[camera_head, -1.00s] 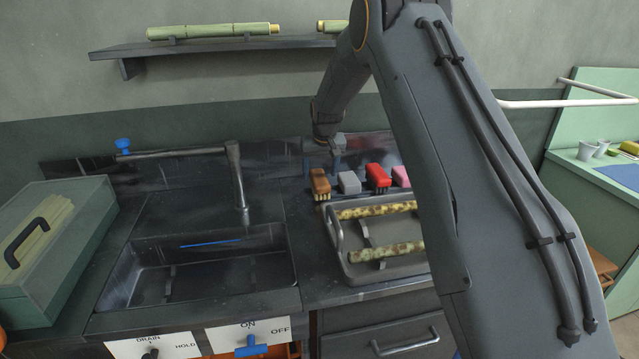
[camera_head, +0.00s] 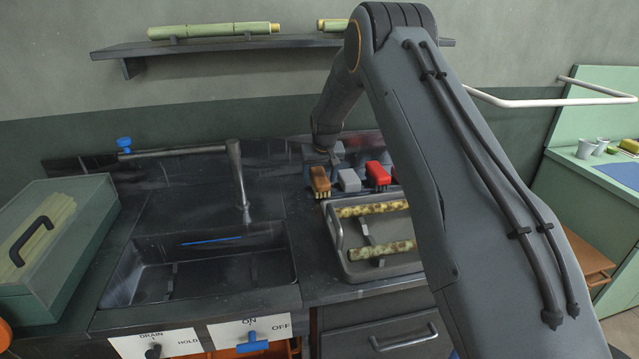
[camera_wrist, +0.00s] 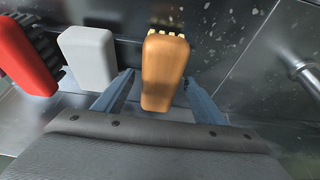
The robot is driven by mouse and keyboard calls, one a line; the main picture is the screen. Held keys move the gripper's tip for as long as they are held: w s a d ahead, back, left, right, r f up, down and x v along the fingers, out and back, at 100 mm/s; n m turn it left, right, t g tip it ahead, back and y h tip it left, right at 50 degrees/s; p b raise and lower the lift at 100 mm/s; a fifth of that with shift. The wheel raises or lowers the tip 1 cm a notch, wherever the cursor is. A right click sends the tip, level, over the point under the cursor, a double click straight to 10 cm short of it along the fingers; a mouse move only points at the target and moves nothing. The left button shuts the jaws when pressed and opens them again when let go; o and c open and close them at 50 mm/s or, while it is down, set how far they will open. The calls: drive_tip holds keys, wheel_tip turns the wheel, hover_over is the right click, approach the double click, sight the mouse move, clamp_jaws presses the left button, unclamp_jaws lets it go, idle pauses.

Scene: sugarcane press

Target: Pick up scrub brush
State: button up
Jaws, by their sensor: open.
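The scrub brush, taken to be the brown block with pale bristles (camera_head: 319,180), stands at the left end of a row of blocks at the back of the counter, right of the sink. In the wrist view the brown brush (camera_wrist: 165,72) lies between the two blue-grey fingers of my gripper (camera_wrist: 158,80), with its bristles showing at the top. My gripper is open, one finger on each side of the brush. I cannot tell if either finger touches it. In the head view my gripper (camera_head: 320,157) is just behind the brush, partly hidden.
A grey block (camera_head: 349,180) and a red brush with dark bristles (camera_head: 377,174) stand close to the right. In front is a grey tray (camera_head: 341,262) with mottled cane pieces. The sink (camera_head: 120,277) and tap (camera_head: 238,175) are to the left.

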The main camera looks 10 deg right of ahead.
sight(320, 175)
drive_tip(key=shift+f, duration=0.1)
idle(0.3)
drive_tip(key=c, duration=1.2)
wheel_tip(320, 175, up, 10)
drive_tip(key=shift+r+b, duration=0.25)
drive_tip(key=shift+b, duration=0.95)
drive_tip(key=shift+c, duration=0.2)
